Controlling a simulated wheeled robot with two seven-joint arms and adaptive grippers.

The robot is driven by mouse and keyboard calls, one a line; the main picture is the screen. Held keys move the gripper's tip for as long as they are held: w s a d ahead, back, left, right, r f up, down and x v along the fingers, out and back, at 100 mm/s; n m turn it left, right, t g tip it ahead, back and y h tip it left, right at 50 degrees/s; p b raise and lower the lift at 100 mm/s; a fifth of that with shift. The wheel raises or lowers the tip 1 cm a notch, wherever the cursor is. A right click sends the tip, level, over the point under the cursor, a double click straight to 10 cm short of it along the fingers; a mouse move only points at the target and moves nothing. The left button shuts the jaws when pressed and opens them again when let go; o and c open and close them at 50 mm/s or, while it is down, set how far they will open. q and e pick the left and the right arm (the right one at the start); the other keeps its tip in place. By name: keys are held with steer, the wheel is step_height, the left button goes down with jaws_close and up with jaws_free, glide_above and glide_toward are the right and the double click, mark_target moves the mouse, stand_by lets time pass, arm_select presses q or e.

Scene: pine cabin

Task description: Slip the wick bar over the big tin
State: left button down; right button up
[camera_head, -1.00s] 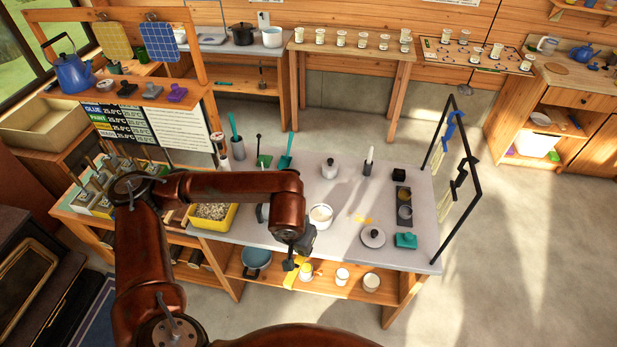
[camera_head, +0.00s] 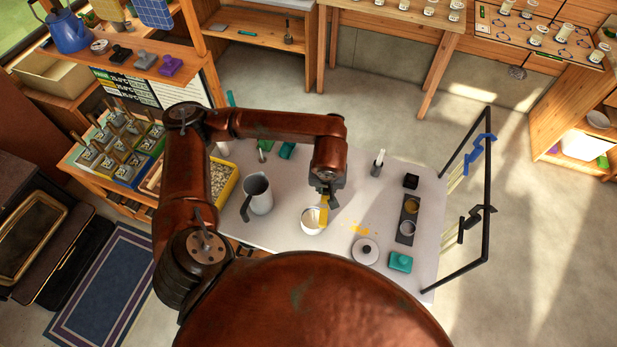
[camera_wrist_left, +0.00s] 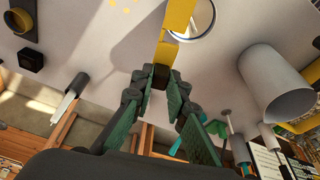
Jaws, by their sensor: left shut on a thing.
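My left gripper (camera_head: 327,192) is shut on the yellow wick bar (camera_head: 323,214), which points down from the fingers. In the left wrist view the wick bar (camera_wrist_left: 167,45) extends away from the gripper (camera_wrist_left: 160,76) across one side of the round rim of the big tin (camera_wrist_left: 191,20). In the head view the big tin (camera_head: 311,224), with pale contents, stands on the grey worktable, and the bar covers its right edge. I cannot tell whether bar and tin touch. The bar's far end is cut off in the wrist view. My right gripper is not in view.
A grey metal jug (camera_head: 259,194) stands left of the tin. To the right are a round lidded item (camera_head: 365,251), a teal block (camera_head: 400,262), a dark tray (camera_head: 408,219) and a black rack (camera_head: 488,170). Yellow scraps lie near the tin.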

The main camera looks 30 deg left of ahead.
arm_select(q)
steer(key=s+a+f+n+g+y+p, duration=0.1)
steer(key=a+f+n+p, duration=0.5)
steer(key=n, duration=0.9)
steer(key=s+g+p, duration=0.1)
steer(key=g+p, duration=0.1)
steer(key=p, duration=0.1)
steer(key=shift+s+f+y, duration=0.15)
steer(key=shift+f+y, duration=0.1)
steer(key=shift+y, duration=0.05)
steer(key=shift+s+d, duration=0.25)
steer(key=shift+s, duration=0.7)
steer(key=shift+s+d, duration=0.25)
steer(key=shift+s, duration=0.7)
stand_by(0.5)
steer(key=shift+f+b, duration=1.15)
